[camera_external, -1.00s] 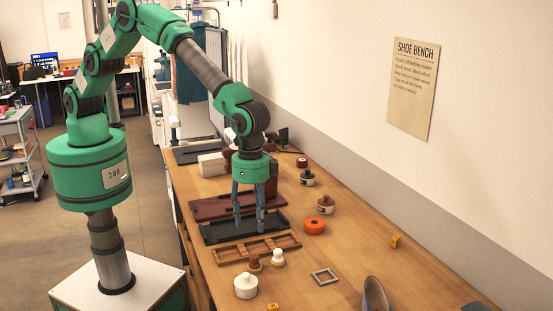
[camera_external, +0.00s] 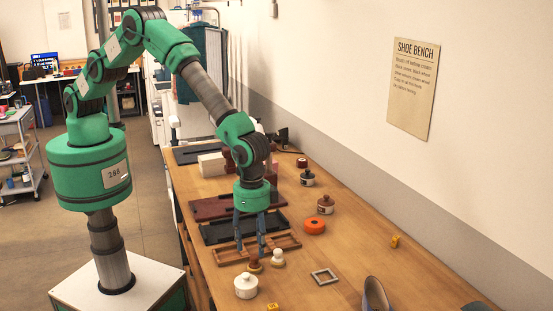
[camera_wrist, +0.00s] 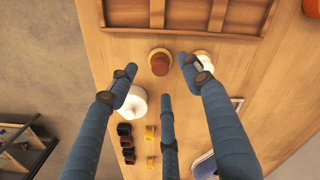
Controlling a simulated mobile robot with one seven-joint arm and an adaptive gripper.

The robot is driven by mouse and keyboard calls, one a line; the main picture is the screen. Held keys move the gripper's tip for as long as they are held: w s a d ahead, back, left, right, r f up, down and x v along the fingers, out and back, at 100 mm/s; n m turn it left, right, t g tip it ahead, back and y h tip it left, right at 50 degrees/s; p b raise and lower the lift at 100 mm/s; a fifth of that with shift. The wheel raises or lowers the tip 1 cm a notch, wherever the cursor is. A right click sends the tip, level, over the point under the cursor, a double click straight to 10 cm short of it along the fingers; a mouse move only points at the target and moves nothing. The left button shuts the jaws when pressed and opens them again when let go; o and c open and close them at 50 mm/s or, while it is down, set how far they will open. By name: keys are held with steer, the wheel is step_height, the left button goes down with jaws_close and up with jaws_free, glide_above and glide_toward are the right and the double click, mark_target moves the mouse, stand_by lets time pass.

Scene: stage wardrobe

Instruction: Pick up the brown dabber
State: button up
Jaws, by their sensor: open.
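The brown dabber (camera_external: 254,263) stands on the bench top, with a brown knob over a yellowish base. It also shows in the wrist view (camera_wrist: 160,63), just beyond and between my fingertips. My gripper (camera_external: 250,246) is open and empty, with its fingers pointing down above the bench near the dabber. In the wrist view my three blue fingers (camera_wrist: 160,85) are spread apart and touch nothing that I can make out. A white dabber (camera_external: 278,258) stands close on the right of the brown one.
An orange round tin (camera_external: 315,226) and a small grey frame (camera_external: 324,276) lie to the right. Bare bench shows between them.

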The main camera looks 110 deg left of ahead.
mark_target(254, 256)
steer(key=shift+f, duration=0.3)
steer(key=shift+d+f, duration=0.1)
steer(key=shift+f, duration=2.35)
steer(key=c, duration=1)
